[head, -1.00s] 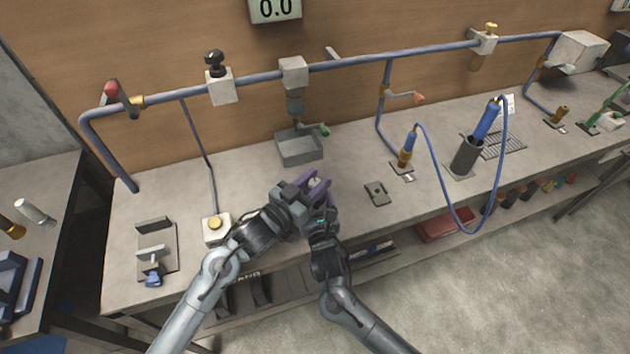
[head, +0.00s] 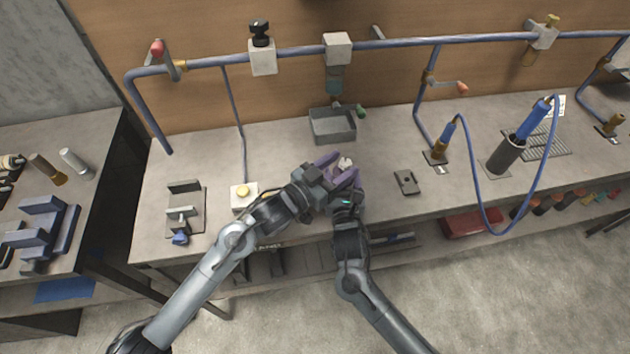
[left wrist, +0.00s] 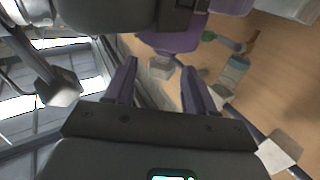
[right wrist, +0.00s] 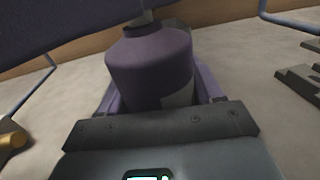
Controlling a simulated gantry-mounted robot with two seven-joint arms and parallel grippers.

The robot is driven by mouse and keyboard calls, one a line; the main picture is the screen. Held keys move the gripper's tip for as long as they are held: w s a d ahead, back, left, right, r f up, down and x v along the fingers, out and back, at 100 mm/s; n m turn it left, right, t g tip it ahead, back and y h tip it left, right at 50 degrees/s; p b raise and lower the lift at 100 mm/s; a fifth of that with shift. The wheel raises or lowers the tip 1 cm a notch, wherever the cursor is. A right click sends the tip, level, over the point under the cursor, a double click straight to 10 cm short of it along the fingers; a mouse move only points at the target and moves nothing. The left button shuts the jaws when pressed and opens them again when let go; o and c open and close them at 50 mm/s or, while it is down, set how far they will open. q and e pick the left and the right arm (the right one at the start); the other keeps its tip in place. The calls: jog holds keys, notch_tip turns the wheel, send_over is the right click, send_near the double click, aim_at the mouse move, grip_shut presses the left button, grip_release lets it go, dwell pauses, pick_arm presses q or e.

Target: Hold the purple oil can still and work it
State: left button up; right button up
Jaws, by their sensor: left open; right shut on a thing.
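The purple oil can (right wrist: 150,62) stands over the front of the bench, its body between my right gripper's fingers in the right wrist view. Its pale grey top (head: 345,163) shows in the head view. My right gripper (head: 345,192) is shut on the can's body from the front. My left gripper (head: 341,168) is open above the can, its purple fingers on either side of the top. In the left wrist view the can (left wrist: 178,40) hangs upside down, its grey tip (left wrist: 164,66) between the open fingers. Arms hide most of the can in the head view.
A grey tray (head: 333,126) stands behind the can under a tap. A small dark plate (head: 407,182) lies to the right, a yellow-button box (head: 243,196) to the left. A blue pipe (head: 400,43) runs along the wall. Bench surface between these is bare.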

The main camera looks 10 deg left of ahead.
pick_arm(q)
jog(key=v, duration=1)
jog(key=shift+w, duration=0.1)
jog(key=shift+w+d+m+g+h, duration=0.85)
jog(key=shift+w+d+m+g, duration=0.15)
jog(key=shift+w+d+g, duration=0.45)
jog(key=shift+w+d+m+g+h, duration=0.95)
jog(key=shift+w+d+g, duration=0.25)
jog(key=shift+w, duration=0.35)
jog(key=shift+w+d+m+g+h, duration=0.8)
jog(key=shift+w+d+m+g, duration=0.25)
jog(key=shift+w+d+g, duration=0.35)
jog(key=shift+w, duration=0.1)
jog(key=c, duration=1)
jog(key=shift+o, duration=0.2)
jog(key=shift+t, duration=0.35)
